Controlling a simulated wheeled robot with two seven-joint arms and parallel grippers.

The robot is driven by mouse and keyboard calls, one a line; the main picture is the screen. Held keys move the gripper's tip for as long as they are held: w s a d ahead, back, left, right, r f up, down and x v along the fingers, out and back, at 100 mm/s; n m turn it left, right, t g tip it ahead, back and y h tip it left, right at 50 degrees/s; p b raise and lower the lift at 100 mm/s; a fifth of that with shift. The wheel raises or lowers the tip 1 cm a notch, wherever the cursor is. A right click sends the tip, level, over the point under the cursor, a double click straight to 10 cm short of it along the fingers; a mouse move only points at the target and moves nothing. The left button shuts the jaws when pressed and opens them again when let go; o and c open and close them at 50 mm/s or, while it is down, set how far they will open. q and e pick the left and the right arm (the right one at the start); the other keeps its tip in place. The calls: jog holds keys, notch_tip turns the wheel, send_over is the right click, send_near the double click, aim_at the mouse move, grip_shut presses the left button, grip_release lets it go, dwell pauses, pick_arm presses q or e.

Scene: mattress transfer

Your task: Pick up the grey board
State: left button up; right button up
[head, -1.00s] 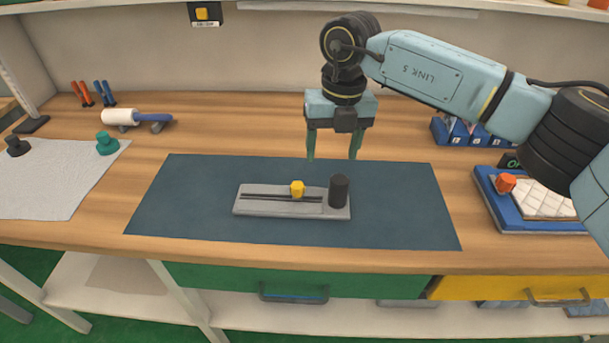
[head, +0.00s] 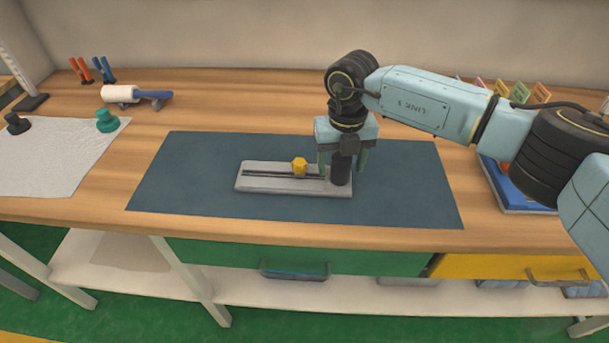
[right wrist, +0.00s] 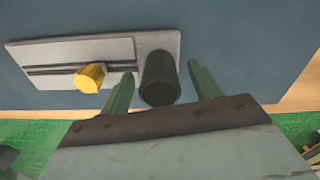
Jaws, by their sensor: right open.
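The grey board (head: 262,185) lies flat on the dark blue mat (head: 200,205). It has a dark slot along it, a yellow knob (head: 300,167) on the slot and an upright black cylinder (head: 341,172) at its right end. My right gripper (head: 342,170) is open, its green fingers pointing down on either side of the black cylinder. In the right wrist view the black cylinder (right wrist: 159,78) stands between the two fingertips (right wrist: 161,72), with gaps at both sides. The board (right wrist: 110,50) also shows there. My left gripper is not in view.
A blue tray (head: 520,195) is at the right, partly behind my arm. The mat's left part is clear.

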jog(key=shift+f, duration=0.95)
jog(key=c, duration=1.3)
jog(key=shift+r, duration=0.25)
notch_tip(320, 180, up, 8)
jog(key=shift+r, duration=0.25)
jog(key=shift+r+p, duration=0.3)
jog(key=shift+r, duration=0.3)
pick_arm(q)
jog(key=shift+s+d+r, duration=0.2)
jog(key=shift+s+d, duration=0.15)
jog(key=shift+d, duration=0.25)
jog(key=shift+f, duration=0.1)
pick_arm(e)
jog(key=shift+f, duration=0.15)
